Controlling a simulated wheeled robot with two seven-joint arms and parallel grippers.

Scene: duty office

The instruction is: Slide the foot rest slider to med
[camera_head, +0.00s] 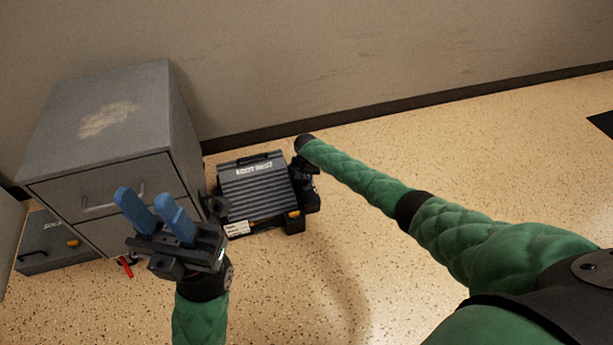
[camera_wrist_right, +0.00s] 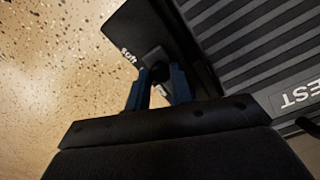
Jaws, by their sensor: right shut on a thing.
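The foot rest (camera_head: 255,190) is a dark ribbed panel on the floor, with "FOOT REST" printed on its far edge. Its ribs also show in the right wrist view (camera_wrist_right: 262,45). My right gripper (camera_wrist_right: 160,75) has its blue fingers around a small black slider knob (camera_wrist_right: 156,58) on the foot rest's dark side strip. A "soft" label (camera_wrist_right: 128,55) lies beside the knob; other markings are mostly hidden by the fingers. In the head view my right gripper is at the foot rest's right side, its fingers hidden. My left gripper (camera_head: 144,197) is open and empty, raised in front of the cabinet.
A grey metal cabinet (camera_head: 120,120) stands left of the foot rest, against the wall. A low dark box (camera_head: 50,245) with an orange part lies at the far left. A red object (camera_head: 125,267) is on the floor near the cabinet.

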